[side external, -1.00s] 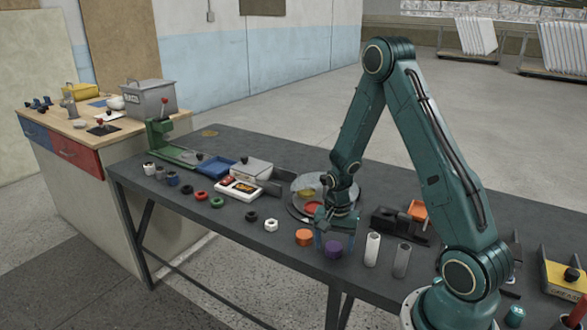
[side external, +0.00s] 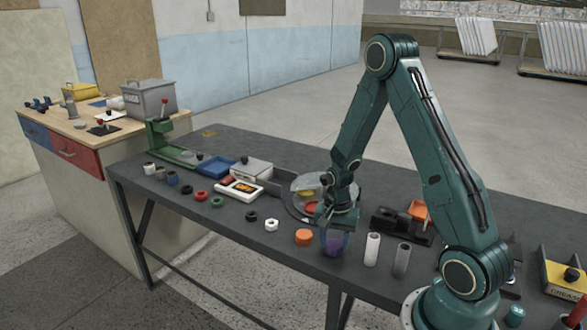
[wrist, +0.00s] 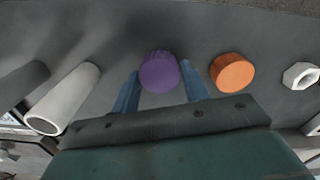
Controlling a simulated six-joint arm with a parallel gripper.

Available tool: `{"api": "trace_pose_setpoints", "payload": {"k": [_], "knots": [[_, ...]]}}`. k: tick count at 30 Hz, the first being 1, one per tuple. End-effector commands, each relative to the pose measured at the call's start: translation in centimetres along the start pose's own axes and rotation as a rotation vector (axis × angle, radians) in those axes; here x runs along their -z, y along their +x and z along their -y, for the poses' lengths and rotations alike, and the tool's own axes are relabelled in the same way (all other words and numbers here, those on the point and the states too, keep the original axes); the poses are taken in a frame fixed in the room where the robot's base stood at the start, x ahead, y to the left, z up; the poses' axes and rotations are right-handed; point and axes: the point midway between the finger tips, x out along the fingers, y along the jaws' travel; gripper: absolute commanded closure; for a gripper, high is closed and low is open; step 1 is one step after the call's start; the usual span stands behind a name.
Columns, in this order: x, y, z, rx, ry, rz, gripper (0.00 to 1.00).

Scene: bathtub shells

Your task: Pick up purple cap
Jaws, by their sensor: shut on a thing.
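The purple cap (side external: 334,244) is near the front edge of the dark table in the side view, partly hidden by my fingers. It also shows in the wrist view (wrist: 160,72), round with a ridged side, between my two blue fingers. My gripper (side external: 336,236) points down and is shut on the purple cap, one finger on each side. In the wrist view my gripper (wrist: 161,84) has the cap between its fingertips. The cap appears to be at table level; I cannot tell whether it is clear of the surface.
An orange cap (side external: 304,237) stands close to the left. A white tube (side external: 372,249) and a grey tube (side external: 402,260) stand close to the right. A white nut (side external: 271,225) lies farther left. A round clear-covered dish (side external: 298,190) is behind my gripper.

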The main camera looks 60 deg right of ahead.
Motion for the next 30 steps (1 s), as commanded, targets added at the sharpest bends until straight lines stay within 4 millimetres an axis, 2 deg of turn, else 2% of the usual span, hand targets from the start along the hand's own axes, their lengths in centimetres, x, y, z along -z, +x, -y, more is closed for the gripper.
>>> {"api": "trace_pose_setpoints", "payload": {"k": [11, 30], "knots": [[0.1, -4.3, 0.1, 0.004, 0.0, -0.004, 0.77], [0.0, -16.3, 0.1, 0.004, 0.0, -0.004, 0.77]]}}
